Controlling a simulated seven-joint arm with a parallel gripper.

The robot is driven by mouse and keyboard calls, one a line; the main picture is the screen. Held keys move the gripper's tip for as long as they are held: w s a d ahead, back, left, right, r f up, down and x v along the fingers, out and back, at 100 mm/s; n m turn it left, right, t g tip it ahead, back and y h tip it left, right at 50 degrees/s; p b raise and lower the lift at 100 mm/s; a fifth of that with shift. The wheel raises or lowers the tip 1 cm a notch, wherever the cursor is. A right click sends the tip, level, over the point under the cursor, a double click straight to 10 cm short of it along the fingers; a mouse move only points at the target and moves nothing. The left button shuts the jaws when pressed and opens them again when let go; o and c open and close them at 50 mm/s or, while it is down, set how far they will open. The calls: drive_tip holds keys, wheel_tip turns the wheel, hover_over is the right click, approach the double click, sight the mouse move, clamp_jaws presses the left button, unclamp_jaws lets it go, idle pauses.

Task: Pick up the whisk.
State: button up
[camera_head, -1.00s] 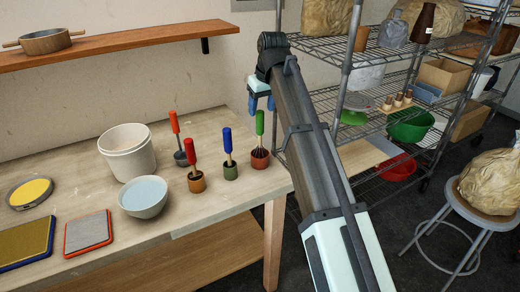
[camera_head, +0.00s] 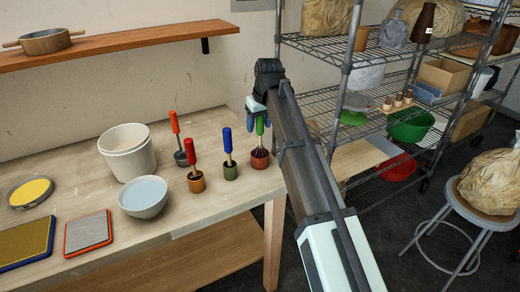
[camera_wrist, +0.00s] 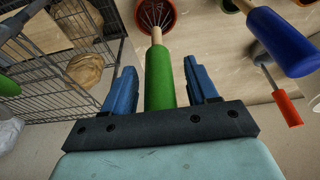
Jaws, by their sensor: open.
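The whisk (camera_head: 260,126) has a green handle and stands upright in a small red-brown pot (camera_head: 260,158) near the right end of the table. In the wrist view its green handle (camera_wrist: 159,75) lies between my two blue fingers, with a gap on each side, and its wires show in the red pot (camera_wrist: 156,14). My gripper (camera_head: 257,118) is open around the handle's upper part, pointing down. In the wrist view my gripper (camera_wrist: 162,88) shows both fingers apart. In the head view the fingers partly cover the handle.
A white bucket (camera_head: 127,152) and bowl (camera_head: 144,196) stand left. A wire shelf (camera_head: 345,80) is right.

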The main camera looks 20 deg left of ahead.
clamp_jaws()
idle(0.4)
drive_tip(key=shift+r, duration=0.1)
